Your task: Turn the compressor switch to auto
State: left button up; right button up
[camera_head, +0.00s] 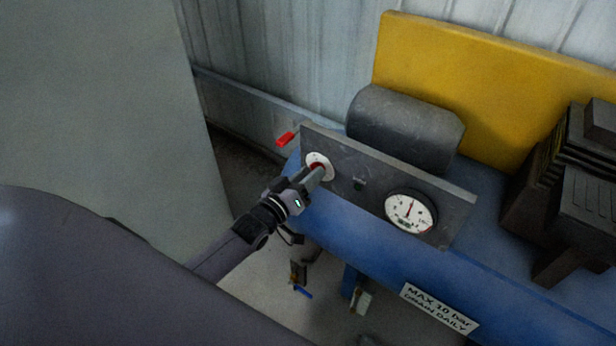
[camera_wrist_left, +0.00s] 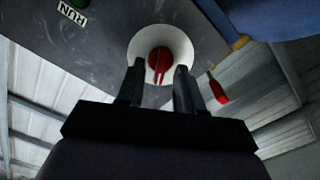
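The compressor switch is a red knob on a round white plate (camera_head: 315,159), at the left end of the grey control panel (camera_head: 341,154). In the left wrist view the red knob (camera_wrist_left: 158,60) shows at the centre of its plate, with its bar toward the bottom of the picture. My left gripper (camera_head: 318,173) is at the switch and hides part of it in the head view. In the left wrist view its two fingers (camera_wrist_left: 160,75) are apart, one to each side of the knob's lower part. Contact with the knob cannot be told. My right gripper is not in view.
A pressure gauge (camera_head: 410,211) and a small dark button (camera_head: 359,183) are on the panel. A red lever (camera_head: 286,139) sticks out beyond the panel's left end. The blue tank (camera_head: 390,253) lies below, and a dark motor cylinder (camera_head: 405,127) stands behind. A "RUN" label (camera_wrist_left: 71,14) shows too.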

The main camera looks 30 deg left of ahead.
pick_arm(q)
grip_shut()
dwell(0.3)
jog(key=m+p, duration=0.1)
jog(key=m, duration=1)
jog(key=shift+d+m+p, duration=0.2)
jog(key=shift+m+p, duration=0.2)
dwell(0.5)
grip_release()
